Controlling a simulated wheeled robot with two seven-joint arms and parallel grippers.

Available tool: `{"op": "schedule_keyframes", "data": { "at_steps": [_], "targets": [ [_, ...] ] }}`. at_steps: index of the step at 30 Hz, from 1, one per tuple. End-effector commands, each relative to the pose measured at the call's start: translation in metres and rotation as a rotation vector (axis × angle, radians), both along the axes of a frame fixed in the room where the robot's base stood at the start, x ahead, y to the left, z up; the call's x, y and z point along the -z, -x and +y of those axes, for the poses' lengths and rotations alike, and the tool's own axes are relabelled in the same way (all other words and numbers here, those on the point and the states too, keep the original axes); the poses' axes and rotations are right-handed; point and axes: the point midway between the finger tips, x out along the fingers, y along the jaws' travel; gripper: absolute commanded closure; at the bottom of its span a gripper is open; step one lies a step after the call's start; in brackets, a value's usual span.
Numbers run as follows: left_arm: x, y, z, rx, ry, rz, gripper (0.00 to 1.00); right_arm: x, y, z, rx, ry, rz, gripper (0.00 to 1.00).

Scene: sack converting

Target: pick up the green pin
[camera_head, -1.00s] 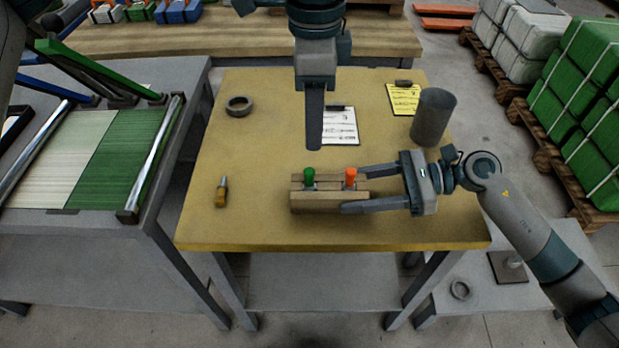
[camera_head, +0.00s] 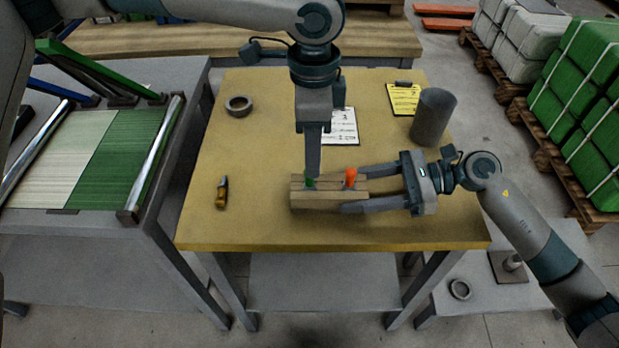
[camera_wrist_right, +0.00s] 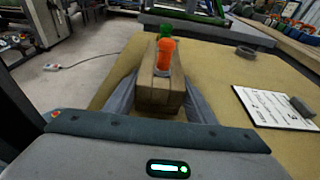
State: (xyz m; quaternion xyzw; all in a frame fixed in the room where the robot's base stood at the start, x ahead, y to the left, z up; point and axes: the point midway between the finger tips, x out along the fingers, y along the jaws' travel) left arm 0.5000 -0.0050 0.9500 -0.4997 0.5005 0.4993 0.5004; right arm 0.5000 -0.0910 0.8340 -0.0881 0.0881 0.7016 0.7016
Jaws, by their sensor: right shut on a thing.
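The green pin (camera_head: 310,183) stands upright in the wooden block (camera_head: 328,199), left of the orange pin (camera_head: 350,178). In the right wrist view the green pin (camera_wrist_right: 167,29) shows behind the orange pin (camera_wrist_right: 164,58). My left gripper (camera_head: 312,172) points straight down, its fingertips at the green pin and partly covering it. Its fingers line up in this view, so the gap between them is hidden. My right gripper (camera_head: 356,190) is shut on the wooden block from the right, its fingers along the block's sides, also seen in the right wrist view (camera_wrist_right: 160,100).
A dark grey cylinder (camera_head: 433,117), a yellow note (camera_head: 404,99), a white sheet (camera_head: 342,126), a grey ring (camera_head: 238,106) and a small yellow-handled tool (camera_head: 222,192) lie around the tabletop (camera_head: 260,225). The table's left and front areas are mostly clear.

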Motion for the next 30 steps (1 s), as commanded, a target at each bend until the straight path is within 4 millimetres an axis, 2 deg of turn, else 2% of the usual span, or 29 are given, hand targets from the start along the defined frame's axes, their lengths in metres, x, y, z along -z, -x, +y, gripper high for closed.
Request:
{"op": "schedule_keyframes", "data": {
  "at_steps": [12,27,28,30],
  "targets": [
    [0.045,0.000,0.005,0.000,-0.002,0.001,0.62,0.000,0.000,0.000,-0.001,0.000,0.001,0.68],
    [0.047,0.000,0.005,-0.001,-0.001,0.000,0.62,0.000,0.000,0.000,-0.001,0.000,0.001,0.68],
    [0.047,0.000,0.005,-0.001,-0.001,0.000,0.64,0.000,0.000,0.000,-0.001,0.000,0.001,0.68],
    [0.047,0.000,0.005,-0.001,-0.001,0.000,0.81,0.000,0.000,0.000,0.000,0.000,0.001,0.68]
  ]
}}
